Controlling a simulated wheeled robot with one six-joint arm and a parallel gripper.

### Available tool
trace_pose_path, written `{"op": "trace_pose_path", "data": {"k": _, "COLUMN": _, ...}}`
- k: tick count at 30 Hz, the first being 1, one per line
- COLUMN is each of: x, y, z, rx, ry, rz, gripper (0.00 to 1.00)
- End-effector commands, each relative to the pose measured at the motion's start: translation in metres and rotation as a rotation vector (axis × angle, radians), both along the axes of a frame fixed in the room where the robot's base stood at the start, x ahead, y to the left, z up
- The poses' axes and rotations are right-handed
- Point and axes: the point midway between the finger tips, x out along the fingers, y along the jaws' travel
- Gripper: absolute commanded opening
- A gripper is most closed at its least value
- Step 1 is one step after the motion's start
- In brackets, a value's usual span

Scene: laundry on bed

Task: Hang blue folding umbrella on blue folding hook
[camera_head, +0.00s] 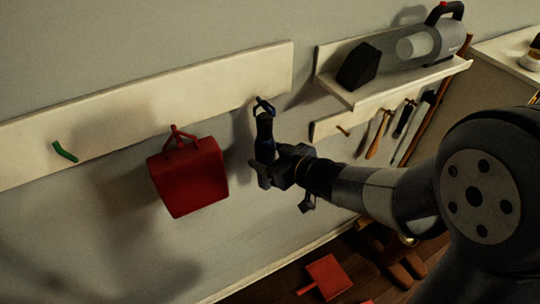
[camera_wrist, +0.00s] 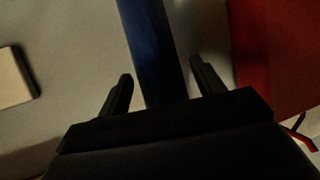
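The blue folding umbrella (camera_head: 265,128) is upright against the wall, a dark narrow shape below the right end of the upper white board. A dark blue loop (camera_head: 264,104) is at its top, at the blue hook; the hook is hard to tell from the loop, so I cannot be sure how they sit. In the wrist view the umbrella (camera_wrist: 155,50) runs between my fingers. My gripper (camera_head: 266,172) is at the umbrella's lower part. In the wrist view my gripper (camera_wrist: 162,78) is open, with a visible gap on each side of the umbrella.
A red bag (camera_head: 190,178) hangs left of the umbrella; a green hook (camera_head: 65,152) is farther left. To the right, a shelf (camera_head: 395,82) holds a handheld vacuum (camera_head: 432,42), with tools hanging below. A red dustpan (camera_head: 329,276) lies on the floor.

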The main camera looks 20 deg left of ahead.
Motion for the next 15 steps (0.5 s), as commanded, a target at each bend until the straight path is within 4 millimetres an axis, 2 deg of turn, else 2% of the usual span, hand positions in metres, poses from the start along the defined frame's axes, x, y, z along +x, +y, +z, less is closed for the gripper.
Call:
{"op": "trace_pose_path", "data": {"k": 10, "x": -0.001, "y": -0.002, "z": 0.0, "rx": -0.001, "ry": 0.002, "rz": 0.0, "gripper": 0.7}}
{"op": "trace_pose_path", "data": {"k": 15, "x": -0.006, "y": -0.017, "z": 0.008, "rx": 0.0, "ry": -0.001, "rz": -0.003, "gripper": 0.7}}
